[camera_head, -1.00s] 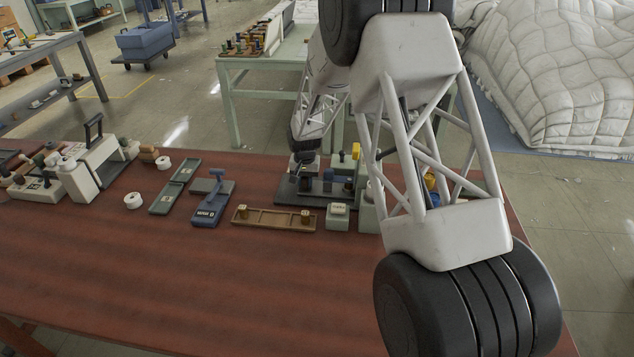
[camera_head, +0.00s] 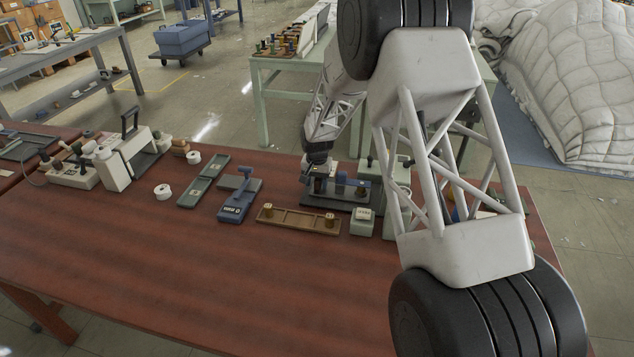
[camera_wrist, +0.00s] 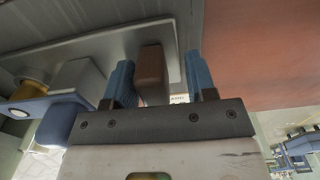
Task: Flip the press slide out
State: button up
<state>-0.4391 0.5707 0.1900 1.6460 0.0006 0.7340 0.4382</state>
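The press (camera_head: 350,200) stands on the red table, a dark base plate with blue and grey parts on it. My gripper (camera_head: 318,172) is low over its left end in the head view, its fingertips too small to make out there. In the wrist view my gripper (camera_wrist: 160,78) has two blue fingers spread apart. A brown block-like piece (camera_wrist: 151,66) stands between them, nearer the left finger, with a gap to the right one. The press's grey plate (camera_wrist: 110,42) runs behind it. I cannot tell which part is the slide.
A wooden tray (camera_head: 298,220) with brass knobs, a small pale green block (camera_head: 362,222) and a blue stapler-like tool (camera_head: 238,205) lie in front and left. A white machine (camera_head: 122,160) stands far left. The red table's front (camera_head: 200,280) is clear.

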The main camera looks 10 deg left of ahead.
jog(key=shift+r, duration=0.1)
jog(key=shift+r, duration=3.8)
jog(key=shift+d+r, duration=0.2)
jog(key=shift+r, duration=0.05)
jog(key=s+d+r+t, duration=0.1)
jog(key=s+d+r, duration=2)
jog(key=d+r, duration=0.25)
jog(key=s+d, duration=0.5)
jog(key=s, duration=0.5)
jog(key=s+d+t, duration=0.1)
jog(key=s+d, duration=0.4)
jog(key=s, duration=0.6)
jog(key=s+d, duration=0.5)
jog(key=s, duration=0.5)
jog(key=shift+s+r+t, duration=0.25)
jog(key=shift+r+t, duration=0.05)
jog(key=shift+r, duration=0.15)
